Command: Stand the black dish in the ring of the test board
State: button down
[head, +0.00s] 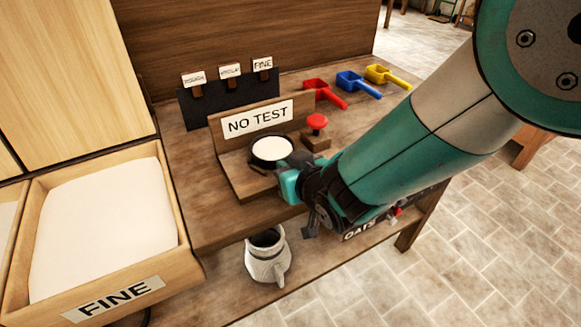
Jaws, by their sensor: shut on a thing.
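The black dish (271,150) with a white fill shows above the test board (236,176), just below the board's upright panel marked NO TEST (258,118). My gripper (288,172) reaches in from the right and is shut on the dish at its near right side. The dish looks about level. The ring of the test board is hidden under the dish and gripper, and I cannot tell whether the dish touches it.
A red knob (317,122) stands right of the dish. Red (323,92), blue (357,84) and yellow (386,76) scoops lie behind. A grey jug (267,257) stands on the lower shelf. A bin marked FINE (100,228) is at left. A dark rack (230,98) holds small signs.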

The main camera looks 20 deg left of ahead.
dwell(0.4)
jog(key=c, duration=1)
grip_release()
